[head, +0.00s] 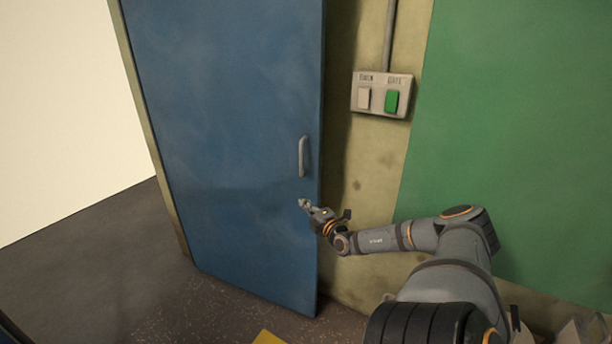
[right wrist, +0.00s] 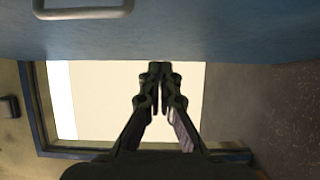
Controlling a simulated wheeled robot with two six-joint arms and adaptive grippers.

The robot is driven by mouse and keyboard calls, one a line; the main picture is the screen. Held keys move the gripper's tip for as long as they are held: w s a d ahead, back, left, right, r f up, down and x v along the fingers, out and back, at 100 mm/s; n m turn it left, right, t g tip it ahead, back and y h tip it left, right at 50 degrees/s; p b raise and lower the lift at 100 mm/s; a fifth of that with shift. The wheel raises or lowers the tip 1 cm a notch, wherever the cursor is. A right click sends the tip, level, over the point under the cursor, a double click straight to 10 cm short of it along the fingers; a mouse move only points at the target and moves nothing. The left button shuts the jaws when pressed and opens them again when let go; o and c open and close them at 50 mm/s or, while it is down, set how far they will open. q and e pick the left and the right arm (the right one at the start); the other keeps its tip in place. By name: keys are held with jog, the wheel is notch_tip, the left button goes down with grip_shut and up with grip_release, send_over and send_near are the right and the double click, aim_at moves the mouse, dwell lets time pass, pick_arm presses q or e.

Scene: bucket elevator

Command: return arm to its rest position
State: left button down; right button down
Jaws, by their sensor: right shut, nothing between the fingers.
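My right gripper (head: 305,204) is in front of the blue door (head: 235,110), just below its grey handle (head: 302,157). In the right wrist view the gripper (right wrist: 160,68) has its fingertips together with nothing between them. The blue door (right wrist: 230,30) fills the top of that view, and the handle (right wrist: 83,8) is at the upper left, apart from the fingers. My right arm reaches in from the lower right of the head view, bent at the elbow. My left gripper does not show.
A switch box (head: 381,94) with a pale button and a green button is on the yellowish wall (head: 372,150). A green panel (head: 520,120) is at the right, behind my arm. Open dark floor (head: 90,265) lies at the left. A yellow piece (head: 268,338) shows at the bottom edge.

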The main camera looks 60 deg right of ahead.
jog(key=shift+s+a, duration=0.1)
jog(key=shift+s, duration=0.05)
jog(key=s+d+f+m+g+h, duration=0.2)
jog(key=s+d+f+m+g, duration=0.25)
jog(key=s+f, duration=0.6)
jog(key=s+d+f+m+g+h, duration=0.25)
jog(key=s+d+f+g, duration=0.2)
jog(key=s+f, duration=0.6)
jog(key=s+a+f+m+g+y, duration=0.2)
jog(key=s+a+f, duration=0.35)
jog(key=f, duration=0.35)
jog(key=s+a+f+m+g+y, duration=0.25)
jog(key=s+a+f, duration=0.3)
jog(key=f, duration=0.35)
jog(key=s+a+f+y, duration=0.2)
jog(key=a+f, duration=0.3)
jog(key=a, duration=0.6)
jog(key=s+a+f+m+g+y, duration=0.1)
jog(key=a+f, duration=0.4)
jog(key=a, duration=0.7)
jog(key=s+a+f+g+y, duration=0.1)
jog(key=s+a+f+y, duration=0.2)
jog(key=a, duration=0.8)
notch_tip(320, 180, down, 2)
jog(key=shift+s+a+m+p, duration=0.35)
jog(key=shift+s+p, duration=0.1)
jog(key=shift+s, duration=0.35)
